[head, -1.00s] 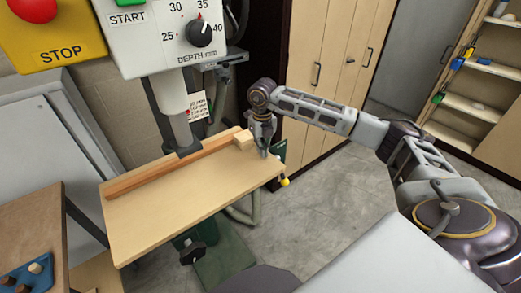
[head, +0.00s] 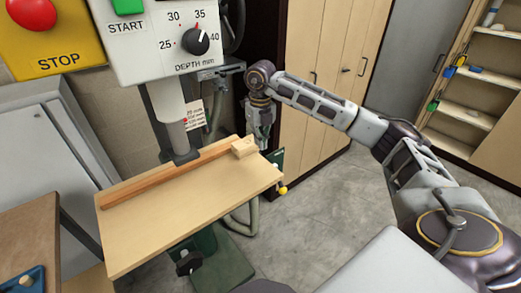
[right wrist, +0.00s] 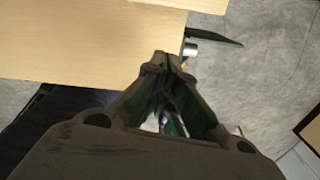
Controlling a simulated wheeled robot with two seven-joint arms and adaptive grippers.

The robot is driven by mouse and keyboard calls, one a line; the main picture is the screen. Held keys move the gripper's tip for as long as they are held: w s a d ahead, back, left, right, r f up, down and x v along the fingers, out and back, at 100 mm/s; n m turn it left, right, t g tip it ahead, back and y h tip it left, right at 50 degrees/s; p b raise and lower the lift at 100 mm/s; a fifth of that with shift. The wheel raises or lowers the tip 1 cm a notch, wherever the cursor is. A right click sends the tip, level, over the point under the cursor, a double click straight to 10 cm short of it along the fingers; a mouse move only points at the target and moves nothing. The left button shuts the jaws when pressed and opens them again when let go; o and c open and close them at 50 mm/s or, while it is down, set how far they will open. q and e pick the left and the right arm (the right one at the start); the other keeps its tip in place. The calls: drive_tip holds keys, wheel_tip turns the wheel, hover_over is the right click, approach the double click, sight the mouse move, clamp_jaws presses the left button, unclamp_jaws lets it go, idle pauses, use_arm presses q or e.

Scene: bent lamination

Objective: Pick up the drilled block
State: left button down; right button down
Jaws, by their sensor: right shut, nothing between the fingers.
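The drilled block (head: 243,147) is a small pale wooden block on the drill press table (head: 200,215), near its right end, at the end of the wooden fence (head: 165,177). No hole in it can be made out. My right gripper (head: 266,146) points down just right of the block, at the table's right edge, apart from the block. In the right wrist view its fingertips (right wrist: 168,62) are together and empty beside the table's edge (right wrist: 100,60). The block cannot be made out there. My left gripper is not in view.
The drill press head (head: 165,35) and its spindle (head: 180,145) stand above the table's back left. A yellow-knobbed lever (head: 282,190) sticks out below the table's right edge. A blue tray (head: 22,282) is at lower left. The table's front is clear.

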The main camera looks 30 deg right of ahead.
drive_tip(key=shift+r, duration=1)
drive_tip(key=c, duration=2.2)
unclamp_jaws()
